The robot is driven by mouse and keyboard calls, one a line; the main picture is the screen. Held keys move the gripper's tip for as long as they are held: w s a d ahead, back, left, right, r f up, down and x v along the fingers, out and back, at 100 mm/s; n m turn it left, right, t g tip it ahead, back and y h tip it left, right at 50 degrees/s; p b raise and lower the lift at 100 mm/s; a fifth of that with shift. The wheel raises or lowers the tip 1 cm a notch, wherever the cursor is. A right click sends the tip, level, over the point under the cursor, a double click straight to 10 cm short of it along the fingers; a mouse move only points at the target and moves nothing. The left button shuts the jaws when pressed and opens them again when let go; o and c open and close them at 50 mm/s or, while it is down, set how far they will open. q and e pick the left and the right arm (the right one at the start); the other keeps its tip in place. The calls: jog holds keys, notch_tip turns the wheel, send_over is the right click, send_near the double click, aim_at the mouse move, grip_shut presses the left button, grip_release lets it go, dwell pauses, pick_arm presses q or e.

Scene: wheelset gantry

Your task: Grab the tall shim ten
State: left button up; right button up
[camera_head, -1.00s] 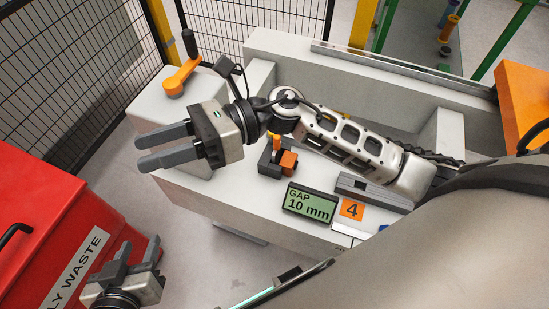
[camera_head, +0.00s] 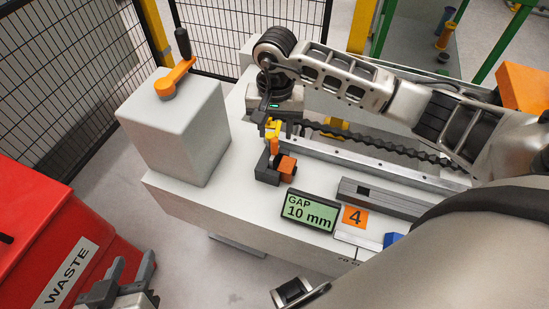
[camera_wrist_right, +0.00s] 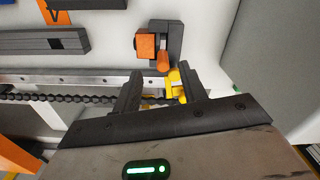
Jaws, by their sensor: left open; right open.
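No piece in view carries a readable shim label, so I cannot tell for sure which is the tall shim ten. A yellow piece (camera_head: 274,128) stands by the rail, and in the right wrist view a yellow piece (camera_wrist_right: 176,82) shows between my fingers, near one of them. My right gripper (camera_wrist_right: 159,76) is open and points down there; contact cannot be told. In the head view its fingers are mostly hidden below its wrist. My left gripper (camera_head: 130,274) is open and empty at the lower left, beside the red waste bin.
A dark holder (camera_head: 265,172) with an orange block (camera_head: 287,166) and an orange rod stands close by. A green display (camera_head: 308,211) reads GAP 10 mm, beside an orange 4 tag (camera_head: 354,217). A grey box with an orange crank (camera_head: 175,80) and the red bin (camera_head: 40,240) are left.

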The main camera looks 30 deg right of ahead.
aim_at(274, 140)
jog(key=shift+w+f+b, duration=0.15)
jog(key=shift+w+f, duration=0.05)
jog(key=shift+f, duration=1.55)
jog(key=shift+w+f+b, duration=0.15)
jog(key=shift+f, duration=1.55)
grip_shut()
